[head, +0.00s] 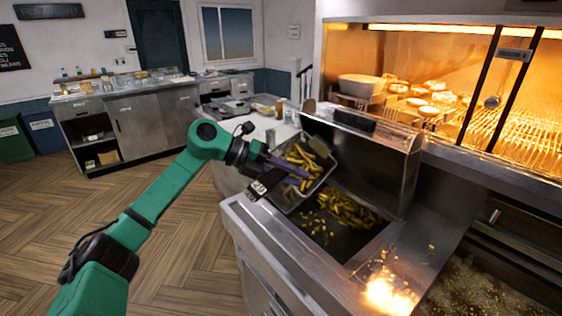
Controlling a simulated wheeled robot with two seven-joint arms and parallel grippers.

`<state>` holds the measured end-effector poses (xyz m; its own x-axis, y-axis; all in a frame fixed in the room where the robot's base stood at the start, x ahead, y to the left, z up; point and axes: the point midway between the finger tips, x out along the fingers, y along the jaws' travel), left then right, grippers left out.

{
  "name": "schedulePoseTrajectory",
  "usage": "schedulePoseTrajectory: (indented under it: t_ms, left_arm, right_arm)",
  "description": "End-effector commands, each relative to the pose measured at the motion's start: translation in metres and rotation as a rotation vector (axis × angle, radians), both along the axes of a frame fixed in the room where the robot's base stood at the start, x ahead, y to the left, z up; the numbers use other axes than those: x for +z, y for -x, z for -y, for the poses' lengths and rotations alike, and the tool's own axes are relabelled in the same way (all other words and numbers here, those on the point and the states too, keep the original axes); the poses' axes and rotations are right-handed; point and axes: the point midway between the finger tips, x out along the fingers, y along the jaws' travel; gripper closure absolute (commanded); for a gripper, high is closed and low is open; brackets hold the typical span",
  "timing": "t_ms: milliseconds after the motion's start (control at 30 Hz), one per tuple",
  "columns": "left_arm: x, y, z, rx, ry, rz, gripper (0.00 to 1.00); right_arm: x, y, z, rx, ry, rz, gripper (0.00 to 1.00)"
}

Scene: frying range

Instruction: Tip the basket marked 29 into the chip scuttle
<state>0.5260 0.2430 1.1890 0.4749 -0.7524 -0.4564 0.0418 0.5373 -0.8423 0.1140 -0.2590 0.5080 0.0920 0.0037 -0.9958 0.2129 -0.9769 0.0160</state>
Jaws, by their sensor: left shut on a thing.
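The wire basket (300,186) with chips in it is tilted above the chip scuttle (362,243). Its dark tag (259,188) appears to read 29. My left gripper (283,166) is shut on the basket at its handle side, partly hiding it. The basket's mouth leans down to the right. Chips (345,207) lie heaped in the scuttle below and to the right of the basket. Several more chips (318,228) are scattered on the scuttle floor. My right gripper is not in view.
A steel upright panel (385,165) stands behind the scuttle. A fryer with bubbling oil (480,290) is at the lower right, with a bright glow beside it. A heated cabinet (450,90) holds food at the right. The wooden floor (185,220) at left is clear.

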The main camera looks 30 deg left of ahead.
Motion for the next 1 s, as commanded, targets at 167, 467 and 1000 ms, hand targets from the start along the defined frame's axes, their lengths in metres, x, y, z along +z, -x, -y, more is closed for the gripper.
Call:
schedulePoseTrajectory:
  t_ms: [167,467,1000]
  left_arm:
    - [-0.008,0.002,0.022,-0.003,-0.169,0.019,1.0]
    - [-0.04,0.003,0.052,-0.003,-0.413,0.034,1.0]
    - [-0.116,0.005,0.092,-0.004,-0.794,0.059,1.0]
  right_arm:
    - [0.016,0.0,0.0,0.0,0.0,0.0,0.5]
    - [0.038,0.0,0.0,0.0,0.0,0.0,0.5]
    - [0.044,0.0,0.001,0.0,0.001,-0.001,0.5]
